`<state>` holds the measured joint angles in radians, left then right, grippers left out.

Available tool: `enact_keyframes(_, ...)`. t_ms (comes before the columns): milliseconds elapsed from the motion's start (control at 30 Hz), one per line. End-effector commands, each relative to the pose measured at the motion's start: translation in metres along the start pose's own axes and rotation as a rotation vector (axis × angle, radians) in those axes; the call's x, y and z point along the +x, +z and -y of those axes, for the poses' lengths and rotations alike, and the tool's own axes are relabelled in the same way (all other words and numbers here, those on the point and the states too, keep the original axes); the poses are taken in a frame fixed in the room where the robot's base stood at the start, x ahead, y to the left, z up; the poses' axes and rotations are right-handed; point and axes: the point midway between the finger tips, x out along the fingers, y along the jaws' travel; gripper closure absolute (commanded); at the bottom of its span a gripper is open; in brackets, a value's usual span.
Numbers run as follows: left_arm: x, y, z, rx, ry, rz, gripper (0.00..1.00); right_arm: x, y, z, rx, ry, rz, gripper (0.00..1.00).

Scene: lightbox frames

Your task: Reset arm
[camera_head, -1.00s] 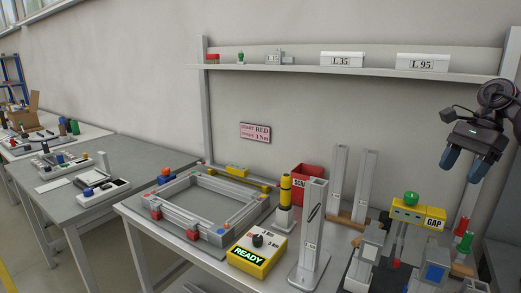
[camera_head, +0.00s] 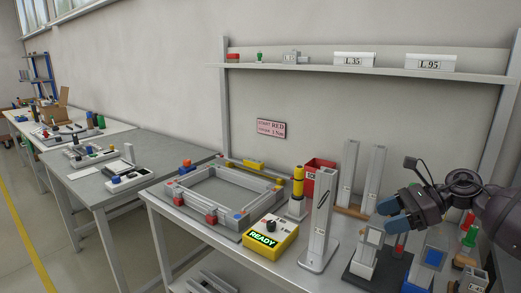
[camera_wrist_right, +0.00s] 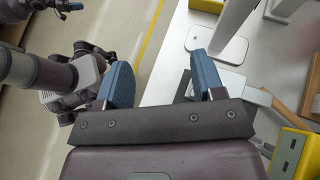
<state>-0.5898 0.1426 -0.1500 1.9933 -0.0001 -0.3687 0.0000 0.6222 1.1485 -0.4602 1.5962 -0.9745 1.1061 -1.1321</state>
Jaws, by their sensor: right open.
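My right gripper (camera_head: 385,214) is open and empty in the head view, above the right part of the workbench with its blue fingers pointing left. In the right wrist view my right gripper (camera_wrist_right: 160,78) shows two blue fingers wide apart with nothing between them. A dark part with a bluish tip at the top left edge of the right wrist view may be my left gripper (camera_wrist_right: 68,5); its jaws cannot be made out. The head view shows no left gripper.
A grey upright holder (camera_head: 321,215) stands left of my right gripper, and a yellow READY box (camera_head: 271,237) is further left. An aluminium frame (camera_head: 220,203) lies on the bench. Below the gripper are a black-based fixture (camera_head: 368,258) and a blue-faced part (camera_head: 433,257).

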Motion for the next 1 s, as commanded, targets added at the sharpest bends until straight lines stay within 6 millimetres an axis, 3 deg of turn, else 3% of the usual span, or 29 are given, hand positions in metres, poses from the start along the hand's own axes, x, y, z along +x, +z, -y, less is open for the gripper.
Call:
enact_keyframes(33, -0.001, 0.002, 0.000, 0.000, 0.000, 0.003, 0.38, 0.021, -0.001, -0.007, 0.066, -0.017, 0.087, 0.38)
enact_keyframes(200, -0.003, 0.005, 0.000, -0.001, -0.001, 0.010, 0.38, 0.065, 0.005, -0.023, 0.326, -0.101, 0.372, 0.38)
enact_keyframes(400, -0.006, 0.012, 0.001, -0.003, -0.004, 0.025, 0.38, 0.089, 0.002, -0.038, 0.702, -0.200, 0.691, 0.38)
enact_keyframes(667, -0.005, 0.011, 0.001, -0.002, -0.003, 0.022, 0.38, 0.092, -0.033, -0.057, 1.265, -0.345, 1.067, 0.38)
enact_keyframes(867, -0.003, 0.008, 0.001, -0.002, -0.002, 0.017, 0.38, 0.087, -0.083, -0.085, 1.732, -0.481, 1.323, 0.38)
enact_keyframes(1000, -0.002, 0.006, 0.000, -0.001, -0.001, 0.012, 0.38, 0.083, -0.124, -0.117, 2.062, -0.596, 1.484, 0.38)
